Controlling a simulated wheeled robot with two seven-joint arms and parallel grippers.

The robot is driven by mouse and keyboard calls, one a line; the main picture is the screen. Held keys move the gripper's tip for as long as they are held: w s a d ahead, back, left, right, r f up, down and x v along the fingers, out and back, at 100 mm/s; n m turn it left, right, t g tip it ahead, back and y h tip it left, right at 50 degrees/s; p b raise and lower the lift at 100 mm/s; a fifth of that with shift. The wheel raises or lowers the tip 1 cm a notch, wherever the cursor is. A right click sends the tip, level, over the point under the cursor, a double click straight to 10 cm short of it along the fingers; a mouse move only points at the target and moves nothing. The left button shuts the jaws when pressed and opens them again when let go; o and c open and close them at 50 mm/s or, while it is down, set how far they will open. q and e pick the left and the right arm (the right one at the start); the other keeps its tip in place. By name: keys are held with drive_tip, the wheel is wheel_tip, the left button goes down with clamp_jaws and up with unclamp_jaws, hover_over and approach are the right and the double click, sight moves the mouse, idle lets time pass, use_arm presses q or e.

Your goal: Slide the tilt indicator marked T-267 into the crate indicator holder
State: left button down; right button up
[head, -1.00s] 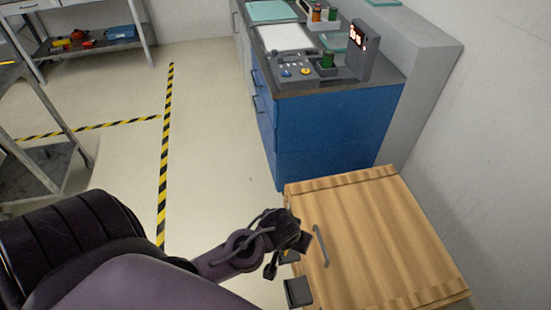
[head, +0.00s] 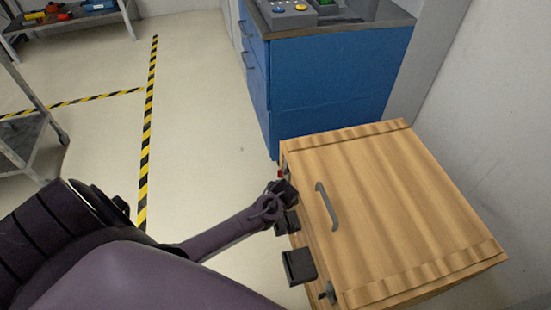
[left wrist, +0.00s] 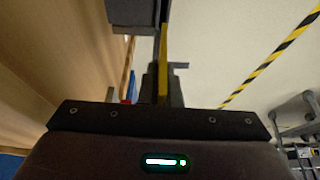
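The wooden crate (head: 400,205) stands at the lower right of the head view, with a handle on its lid. Dark holders are fixed to its left side: one (head: 299,265) near the front and one (head: 287,222) farther back. My left gripper (head: 284,193) is close beside that side, near the farther one. In the left wrist view its fingers (left wrist: 162,85) are close together around a thin yellow-edged plate (left wrist: 163,45), seemingly the tilt indicator, seen edge-on. The marking T-267 cannot be read. A dark block (left wrist: 140,12) is just beyond the plate. My right gripper is not in view.
A blue cabinet (head: 330,85) with devices on top stands behind the crate. A white wall (head: 500,130) is to the right. A metal latch (head: 328,292) sits on the crate's near left side. The floor (head: 205,120) left of the crate is clear, with striped tape.

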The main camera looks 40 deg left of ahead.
use_arm(q)
drive_tip(key=shift+r+p, duration=0.15)
drive_tip(key=shift+p, duration=0.25)
drive_tip(key=shift+f, duration=0.2)
wheel_tip(320, 180, down, 4)
drive_tip(key=b, duration=0.2)
drive_tip(key=shift+b, duration=0.35)
drive_tip(key=shift+f+b, duration=0.5)
drive_tip(key=shift+f, duration=0.25)
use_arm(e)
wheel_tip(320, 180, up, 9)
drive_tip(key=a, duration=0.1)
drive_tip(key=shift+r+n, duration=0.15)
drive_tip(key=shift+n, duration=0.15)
use_arm(q)
drive_tip(key=shift+p, duration=0.85)
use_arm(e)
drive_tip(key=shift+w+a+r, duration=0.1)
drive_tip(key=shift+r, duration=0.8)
use_arm(q)
drive_tip(key=shift+f+b, duration=1)
drive_tip(key=shift+f, duration=0.4)
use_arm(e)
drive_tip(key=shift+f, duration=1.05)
